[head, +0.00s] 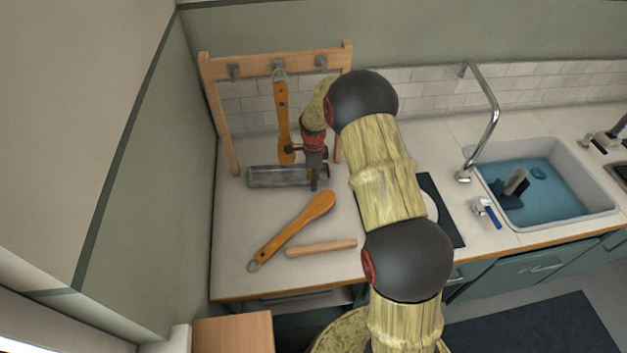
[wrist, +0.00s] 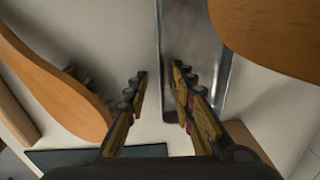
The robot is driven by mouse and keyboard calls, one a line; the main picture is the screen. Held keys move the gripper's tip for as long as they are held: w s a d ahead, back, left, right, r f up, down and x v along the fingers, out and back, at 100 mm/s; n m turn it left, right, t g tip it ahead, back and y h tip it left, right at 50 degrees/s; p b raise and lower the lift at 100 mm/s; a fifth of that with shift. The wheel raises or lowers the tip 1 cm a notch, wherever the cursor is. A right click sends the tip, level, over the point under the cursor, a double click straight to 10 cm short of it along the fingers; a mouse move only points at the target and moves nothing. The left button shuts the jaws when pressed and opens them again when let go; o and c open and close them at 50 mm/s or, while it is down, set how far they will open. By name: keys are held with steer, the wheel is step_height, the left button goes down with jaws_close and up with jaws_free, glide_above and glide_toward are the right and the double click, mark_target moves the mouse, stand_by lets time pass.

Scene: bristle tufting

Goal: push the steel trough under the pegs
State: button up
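The steel trough (head: 268,177) lies on the counter at the foot of the wooden peg rack (head: 262,67), between its posts or slightly in front. It also shows in the wrist view (wrist: 198,35). Metal pegs, such as the left one (head: 233,72), line the rack's top bar. My gripper (head: 314,185) is at the trough's right end, pointing down. In the wrist view my gripper (wrist: 160,90) is open, one finger over the trough and one outside its near long wall. I cannot tell whether either touches it. The gripper hides part of the right end.
A wooden brush (head: 283,110) hangs from the middle peg above the trough. Another brush (head: 292,230) and a wooden rod (head: 322,248) lie on the counter in front. A dark mat (head: 447,215) lies right, before the sink (head: 590,205). A wall stands close on the left.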

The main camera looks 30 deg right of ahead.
step_height(320, 180, up, 12)
stand_by(0.6)
stand_by(0.4)
